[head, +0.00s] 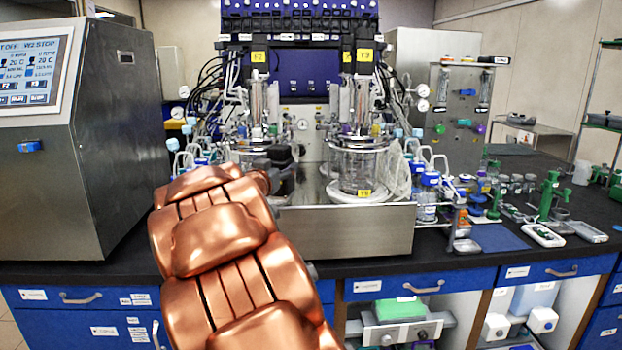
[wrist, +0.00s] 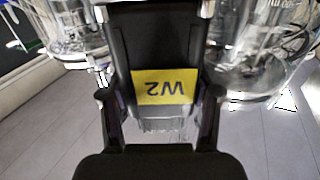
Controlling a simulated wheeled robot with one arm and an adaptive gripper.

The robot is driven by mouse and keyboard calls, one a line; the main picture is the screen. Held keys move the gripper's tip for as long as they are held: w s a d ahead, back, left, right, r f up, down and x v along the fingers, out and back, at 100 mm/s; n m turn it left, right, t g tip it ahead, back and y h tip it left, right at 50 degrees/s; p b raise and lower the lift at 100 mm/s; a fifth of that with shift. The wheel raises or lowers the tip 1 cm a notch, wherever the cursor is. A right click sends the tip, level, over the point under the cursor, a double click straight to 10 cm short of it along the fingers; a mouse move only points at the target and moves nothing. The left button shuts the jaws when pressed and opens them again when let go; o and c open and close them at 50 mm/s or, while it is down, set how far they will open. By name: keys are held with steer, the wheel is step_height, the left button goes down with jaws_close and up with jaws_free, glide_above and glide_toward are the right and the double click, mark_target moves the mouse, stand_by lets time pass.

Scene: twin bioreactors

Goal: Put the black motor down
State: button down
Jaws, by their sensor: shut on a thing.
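The black motor (wrist: 160,45) fills the upper middle of the wrist view. It has a yellow label that reads W2, upside down in this view. My gripper (wrist: 160,96) is shut on it, with one dark finger on each side. In the head view the motor (head: 284,158) is a small dark shape at the end of my copper-coloured arm, in front of the bioreactor stand. The arm and gripper partly hide it and the left vessel behind. I cannot tell whether the motor touches anything below.
A glass vessel (head: 357,168) stands on the steel bioreactor base (head: 345,232), right of the motor. A grey control cabinet (head: 115,130) stands at the left. Bottles (head: 427,195) and small lab items crowd the right side. A blue mat (head: 498,238) lies on the black bench.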

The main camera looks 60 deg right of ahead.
steer(key=shift+s+d+f+b, duration=0.3)
steer(key=shift+d+f, duration=0.45)
steer(key=shift+d, duration=1.15)
steer(key=shift+s+d+f+b, duration=0.35)
steer(key=shift+d+f, duration=0.35)
steer(key=shift+d, duration=1.25)
steer(key=shift+s+d+f+b, duration=0.3)
steer(key=shift+d+f, duration=0.45)
steer(key=shift+d, duration=1.15)
steer(key=shift+c, duration=1.2)
jaws_free()
steer(key=shift+f, duration=0.2)
steer(key=shift+r, duration=0.1)
steer(key=shift+s+a, duration=0.1)
steer(key=shift+a, duration=0.4)
steer(key=v, duration=1.1)
